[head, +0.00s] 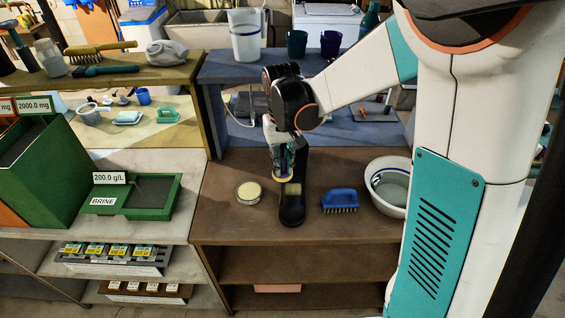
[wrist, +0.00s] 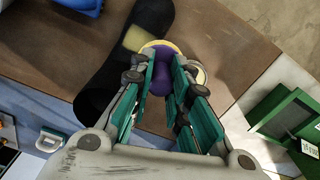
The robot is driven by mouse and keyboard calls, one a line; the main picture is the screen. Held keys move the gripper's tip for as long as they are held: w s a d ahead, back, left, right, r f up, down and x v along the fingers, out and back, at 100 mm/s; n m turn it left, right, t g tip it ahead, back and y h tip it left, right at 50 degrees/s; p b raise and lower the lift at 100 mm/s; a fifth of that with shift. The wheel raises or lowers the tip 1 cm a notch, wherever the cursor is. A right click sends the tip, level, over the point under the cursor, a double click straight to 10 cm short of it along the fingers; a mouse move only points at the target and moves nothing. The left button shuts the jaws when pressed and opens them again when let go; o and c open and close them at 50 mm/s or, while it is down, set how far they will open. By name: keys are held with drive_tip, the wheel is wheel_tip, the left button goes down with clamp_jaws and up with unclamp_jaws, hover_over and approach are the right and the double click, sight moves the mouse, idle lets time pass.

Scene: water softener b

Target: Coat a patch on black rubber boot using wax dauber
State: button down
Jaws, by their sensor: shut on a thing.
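The black rubber boot (head: 291,213) lies on the brown bench with its sole end toward the front; it also shows in the wrist view (wrist: 105,78). A pale yellowish patch (wrist: 135,38) is on its surface. My gripper (head: 281,163) is shut on the purple handle of the wax dauber (wrist: 162,78). The dauber's yellowish round head (head: 283,179) is low beside or over the boot near the patch; I cannot tell whether it touches. An open round tin of pale wax (head: 249,192) stands left of the boot.
A blue brush (head: 340,200) lies right of the boot, with a white bucket (head: 389,187) beyond it. A green BRINE tray (head: 132,196) is on the left bench. The bench front between tin and brush is clear apart from the boot.

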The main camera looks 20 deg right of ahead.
drive_tip(key=p, duration=0.2)
drive_tip(key=shift+r+p, duration=0.25)
drive_tip(key=shift+p, duration=0.05)
drive_tip(key=shift+p, duration=0.45)
